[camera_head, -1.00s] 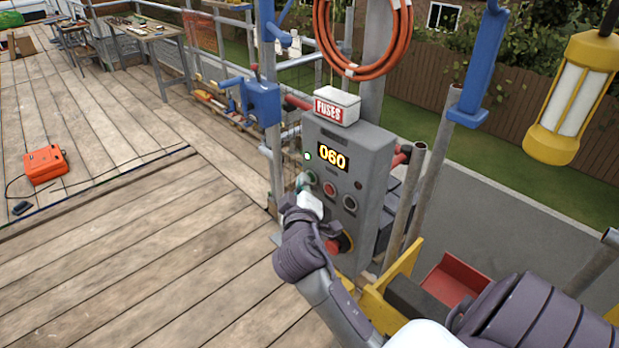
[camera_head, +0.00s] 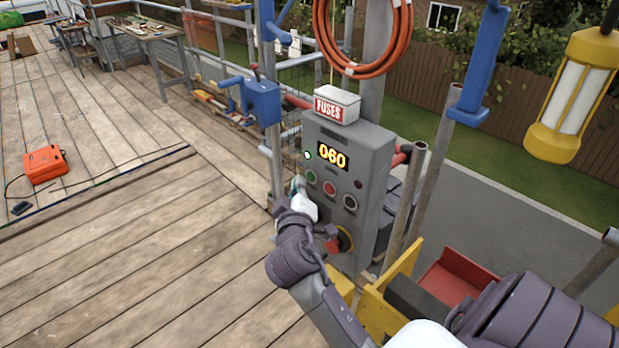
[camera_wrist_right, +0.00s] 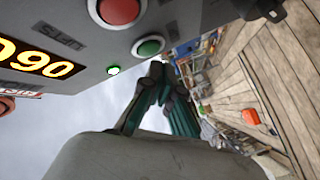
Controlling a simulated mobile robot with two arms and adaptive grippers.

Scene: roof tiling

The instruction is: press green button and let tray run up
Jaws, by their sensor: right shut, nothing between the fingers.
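In the wrist view the green button (camera_wrist_right: 149,46) shows beside the red one (camera_wrist_right: 118,10). A small green lamp (camera_wrist_right: 113,70) is lit. My right gripper (camera_head: 297,186) is shut and empty, just left of and below the green button, apparently clear of it. Its teal fingers (camera_wrist_right: 165,95) show in the wrist view. I cannot clearly identify the tray. My left gripper is out of view.
A red emergency knob (camera_head: 333,246) sits low on the box. A red bin-like part (camera_head: 455,278) and upright pipes (camera_head: 402,210) are at right. Deck boards (camera_head: 130,260) at left are mostly clear.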

